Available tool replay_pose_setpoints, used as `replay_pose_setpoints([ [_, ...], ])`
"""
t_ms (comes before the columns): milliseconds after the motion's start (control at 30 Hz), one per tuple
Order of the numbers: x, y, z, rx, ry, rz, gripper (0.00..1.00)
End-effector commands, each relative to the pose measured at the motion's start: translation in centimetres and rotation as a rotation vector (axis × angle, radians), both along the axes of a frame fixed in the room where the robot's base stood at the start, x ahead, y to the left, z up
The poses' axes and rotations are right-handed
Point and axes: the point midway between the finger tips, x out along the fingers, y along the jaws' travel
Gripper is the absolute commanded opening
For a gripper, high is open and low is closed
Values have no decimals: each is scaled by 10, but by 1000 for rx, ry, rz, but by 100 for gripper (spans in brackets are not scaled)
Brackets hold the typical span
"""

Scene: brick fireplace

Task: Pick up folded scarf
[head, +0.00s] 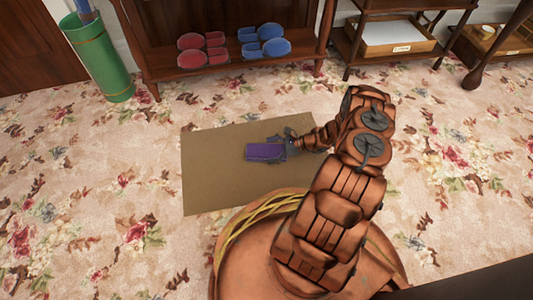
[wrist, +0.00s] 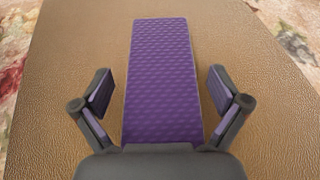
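The folded scarf (head: 264,152) is a purple, flat, rectangular bundle lying on a brown mat (head: 215,185) on the floor. In the wrist view the scarf (wrist: 162,75) has a quilted-looking texture and runs lengthwise away from me. My gripper (head: 283,145) is low over the mat at the scarf's right end in the head view. In the wrist view my gripper (wrist: 161,90) is open, with one finger on each side of the scarf and a gap to both edges. The scarf's near end is hidden behind the gripper's palm.
A wooden shelf (head: 225,73) behind the mat holds red slippers (head: 192,50) and blue slippers (head: 268,40). A green umbrella stand (head: 104,65) is at the left. Another rack (head: 390,55) is at the back right. The floral carpet around the mat is clear.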

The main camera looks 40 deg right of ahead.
Motion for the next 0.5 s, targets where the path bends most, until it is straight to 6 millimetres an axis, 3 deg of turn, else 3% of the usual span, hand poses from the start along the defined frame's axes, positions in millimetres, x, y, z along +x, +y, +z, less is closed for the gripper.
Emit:
replay_pose_setpoints([
  [67, 0, 0, 0, 0, 0, 0, 86],
  [500, 0, 0, 0, 0, 0, 0, 41],
])
